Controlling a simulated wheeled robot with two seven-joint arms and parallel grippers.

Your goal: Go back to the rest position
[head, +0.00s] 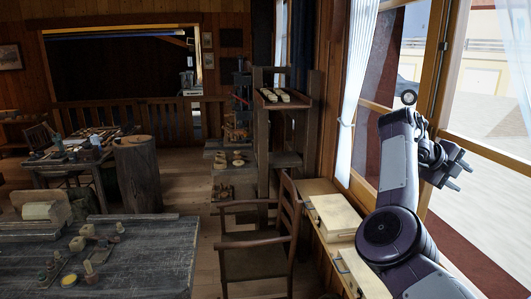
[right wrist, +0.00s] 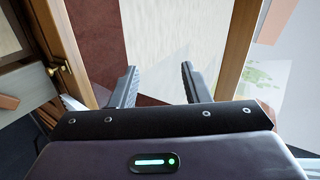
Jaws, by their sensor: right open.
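My right gripper (head: 462,172) is raised at the right of the head view, in front of the window. It points to the right, away from the tables. In the right wrist view its two fingers (right wrist: 158,85) are apart with nothing between them. My left gripper is in neither view. The turned spools cannot be told for sure; small wooden pieces (head: 87,230) stand on the dark table (head: 150,260) at the lower left.
A wooden armchair (head: 258,255) stands between the dark table and the window side. Pale boxes (head: 337,217) lie on the low bench below the window. The window frame (head: 447,65) is close to my right arm. A shelf unit (head: 262,135) stands behind the chair.

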